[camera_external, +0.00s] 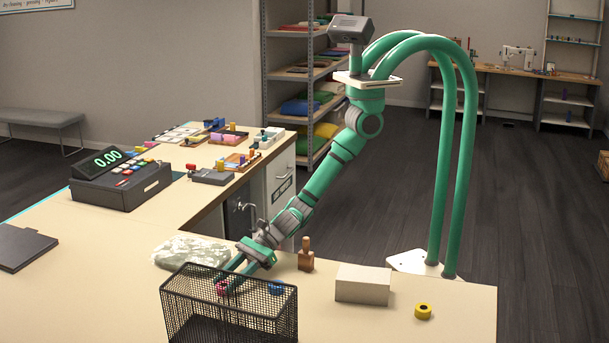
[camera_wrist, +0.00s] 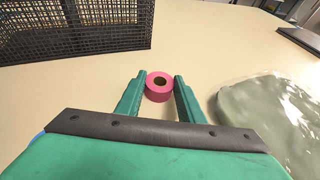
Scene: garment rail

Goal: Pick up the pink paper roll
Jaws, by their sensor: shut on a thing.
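The pink paper roll (camera_wrist: 158,88) sits between the two green fingers of my gripper (camera_wrist: 158,87) in the wrist view, with its open core facing up. The fingers are shut on its sides. In the external view my gripper (camera_external: 228,279) reaches down to the counter behind the black mesh basket, and the pink roll (camera_external: 222,287) shows partly through the mesh. I cannot tell whether the roll touches the counter.
The black mesh basket (camera_external: 229,305) stands close in front. A clear plastic bag (camera_external: 190,252) lies beside my gripper. A blue roll (camera_external: 277,288), a wooden-handled stamp (camera_external: 306,257), a pale box (camera_external: 362,284) and a yellow roll (camera_external: 423,311) are to the right.

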